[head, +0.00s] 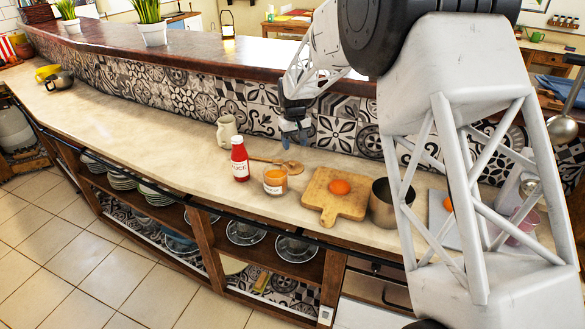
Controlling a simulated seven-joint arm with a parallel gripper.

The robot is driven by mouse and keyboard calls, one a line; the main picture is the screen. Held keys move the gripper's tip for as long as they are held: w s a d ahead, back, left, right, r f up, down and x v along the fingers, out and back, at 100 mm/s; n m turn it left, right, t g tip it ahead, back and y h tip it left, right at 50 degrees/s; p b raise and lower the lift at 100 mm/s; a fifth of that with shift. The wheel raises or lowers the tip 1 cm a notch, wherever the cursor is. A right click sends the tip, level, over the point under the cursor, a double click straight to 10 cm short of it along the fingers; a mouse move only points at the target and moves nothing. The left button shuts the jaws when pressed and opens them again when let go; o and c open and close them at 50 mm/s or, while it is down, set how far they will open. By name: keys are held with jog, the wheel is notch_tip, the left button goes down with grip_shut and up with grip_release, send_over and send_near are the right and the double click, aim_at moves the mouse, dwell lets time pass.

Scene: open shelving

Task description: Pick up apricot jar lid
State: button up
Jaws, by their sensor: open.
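A small glass jar (275,181) with orange contents and a pale label stands on the pale counter, left of a wooden cutting board. I take it for the apricot jar. Its top looks orange with a light rim; I cannot tell whether a lid is on it, and I make out no separate lid. My gripper (294,136) is open and empty, above the back of the counter near the patterned tile wall. In the picture it is above and slightly right of the jar, well apart from it. The jar is not hidden.
A red sauce bottle (240,159), a cream jug (227,131) and a wooden spoon (290,165) are close to the jar. The cutting board (323,211) bears an orange round item (340,187). A metal pot (383,207) stands beside it.

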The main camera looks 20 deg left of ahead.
aim_at(292, 162)
jog(key=shift+a+f, duration=0.35)
jog(key=shift+a, duration=0.1)
jog(key=shift+w+f, duration=0.1)
jog(key=shift+f, duration=1.2)
jog(key=shift+w+f, duration=0.1)
jog(key=shift+f, duration=2.5)
jog(key=c, duration=1)
